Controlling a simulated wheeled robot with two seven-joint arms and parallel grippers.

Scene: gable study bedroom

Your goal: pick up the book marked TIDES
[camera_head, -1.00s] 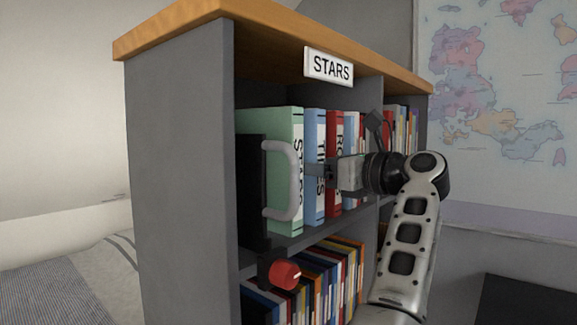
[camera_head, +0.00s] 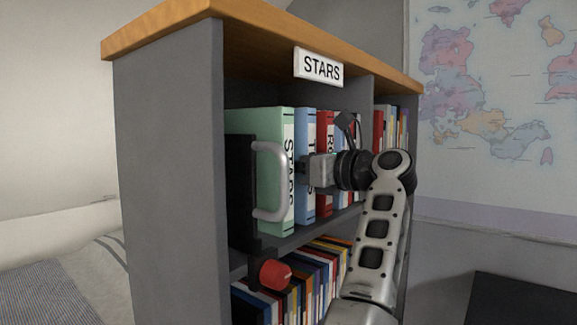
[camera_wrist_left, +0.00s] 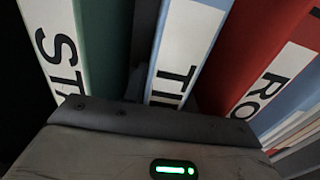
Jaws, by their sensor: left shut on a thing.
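The TIDES book (camera_head: 306,124) is light blue with a white label and stands upright on the middle shelf. It is between the green STARS book (camera_head: 275,150) and the red book (camera_head: 325,132). My left gripper (camera_head: 300,168) is at its spine, shut on it, and covers part of its lettering. In the left wrist view, the TIDES book (camera_wrist_left: 185,45) stands at the middle, in front of my gripper, with its lower spine hidden behind the gripper body. The fingertips are not clearly visible. My right gripper is not in view.
A grey bookcase (camera_head: 165,170) with a wooden top carries a STARS sign (camera_head: 320,67). A grey handle (camera_head: 272,180) and a red knob (camera_head: 275,274) stick out at its front left. More books (camera_head: 310,280) fill the lower shelf.

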